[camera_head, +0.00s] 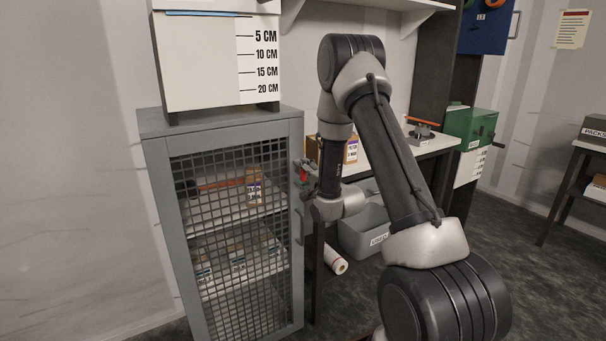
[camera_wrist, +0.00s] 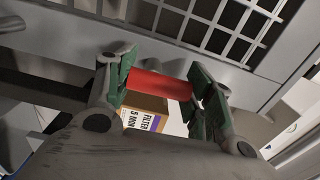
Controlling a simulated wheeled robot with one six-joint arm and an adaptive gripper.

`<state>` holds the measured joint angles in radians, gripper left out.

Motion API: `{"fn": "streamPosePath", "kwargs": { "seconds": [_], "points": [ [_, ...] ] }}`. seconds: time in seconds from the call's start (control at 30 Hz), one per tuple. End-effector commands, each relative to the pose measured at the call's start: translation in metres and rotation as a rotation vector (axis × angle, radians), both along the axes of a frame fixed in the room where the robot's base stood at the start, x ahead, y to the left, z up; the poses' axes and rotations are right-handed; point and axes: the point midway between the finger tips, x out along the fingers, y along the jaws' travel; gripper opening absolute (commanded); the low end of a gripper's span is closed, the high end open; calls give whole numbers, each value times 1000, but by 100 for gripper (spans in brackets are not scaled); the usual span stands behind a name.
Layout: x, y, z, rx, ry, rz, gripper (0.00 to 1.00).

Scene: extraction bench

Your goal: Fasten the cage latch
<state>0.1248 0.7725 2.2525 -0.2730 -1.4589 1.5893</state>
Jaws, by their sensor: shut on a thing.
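The grey cage (camera_head: 155,195) stands at left of centre in the head view, and its mesh door looks closed against the frame. My gripper (camera_head: 303,172) is at the upper right edge of the cage front. The red latch grip (camera_head: 303,175) shows there as a small red spot. In the wrist view, the red latch grip (camera_wrist: 160,84) is a short red cylinder between the green-padded fingers of my gripper (camera_wrist: 163,76), which is shut on it. The cage mesh (camera_wrist: 225,25) is just beyond. The latch's catch is hidden, so I cannot tell whether it is engaged.
Boxes stand on shelves inside the cage. A white container with a centimetre scale (camera_head: 200,65) stands on top. A filter box (camera_head: 351,150) is on the bench right of the cage. A grey bin (camera_head: 362,228) and a white roll (camera_head: 335,259) are below the bench.

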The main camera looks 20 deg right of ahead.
Motion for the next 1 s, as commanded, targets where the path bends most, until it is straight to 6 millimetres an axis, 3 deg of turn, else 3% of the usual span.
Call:
{"fn": "streamPosePath", "kwargs": {
  "seconds": [0.57,0.6,0.7,1.0],
  "points": [
    [0,-1,-1,29,6,-1,29],
    [0,-1,-1,29,6,-1,60],
    [0,-1,-1,29,5,-1,75],
    [-1,0,0,28,5,0,75]
  ]
}}
